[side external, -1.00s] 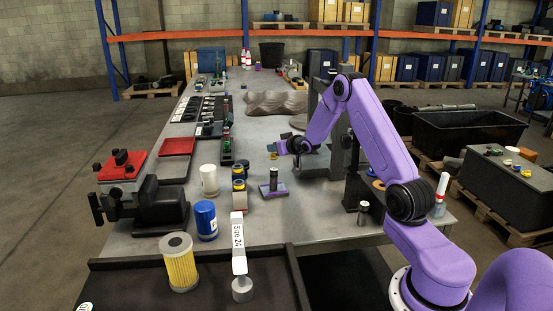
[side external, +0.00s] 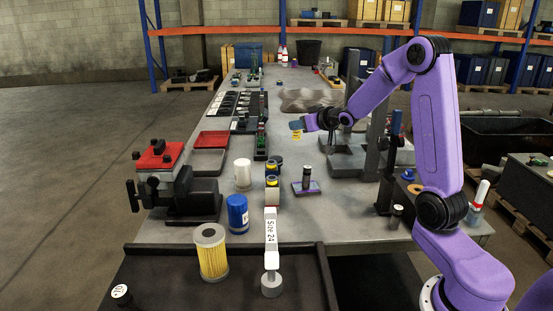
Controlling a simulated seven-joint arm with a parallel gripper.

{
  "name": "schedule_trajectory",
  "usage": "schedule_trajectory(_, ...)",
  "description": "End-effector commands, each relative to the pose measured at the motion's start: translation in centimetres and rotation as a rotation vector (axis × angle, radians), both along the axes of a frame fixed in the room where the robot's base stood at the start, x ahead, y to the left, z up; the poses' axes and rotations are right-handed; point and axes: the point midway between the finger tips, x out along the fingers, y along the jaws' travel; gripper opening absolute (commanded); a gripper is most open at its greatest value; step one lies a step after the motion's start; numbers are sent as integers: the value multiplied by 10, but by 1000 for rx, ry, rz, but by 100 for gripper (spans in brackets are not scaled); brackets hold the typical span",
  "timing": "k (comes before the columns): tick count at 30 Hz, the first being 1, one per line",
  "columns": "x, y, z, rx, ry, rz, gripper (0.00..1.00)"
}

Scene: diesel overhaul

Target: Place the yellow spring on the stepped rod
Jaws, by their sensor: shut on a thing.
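The stepped rod (side external: 307,174) stands upright, dark with a lighter band, on a small purple-edged plate on the bench. My gripper (side external: 297,129) is in the air above and slightly left of the rod in the picture. It is shut on the yellow spring (side external: 297,135), a small yellow piece showing just below the blue-grey fingers. The spring is apart from the rod. The spring's coils are too small to make out.
Left of the rod stand yellow-topped parts (side external: 271,181), a white cylinder (side external: 242,174) and a blue canister (side external: 237,213). A grey block (side external: 348,160) and a dark upright post (side external: 388,170) stand to the right. A yellow filter (side external: 211,252) stands in the front tray.

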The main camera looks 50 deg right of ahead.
Motion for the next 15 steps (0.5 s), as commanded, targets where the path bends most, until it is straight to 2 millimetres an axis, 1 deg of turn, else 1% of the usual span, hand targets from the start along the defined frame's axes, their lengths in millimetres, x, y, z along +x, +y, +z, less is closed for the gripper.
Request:
schedule_trajectory(2,1,2,1,0,0,4,0)
schedule_trajectory(5,11,0,-4,1,1,6,0)
schedule_trajectory(15,66,-21,-31,1,1,5,0)
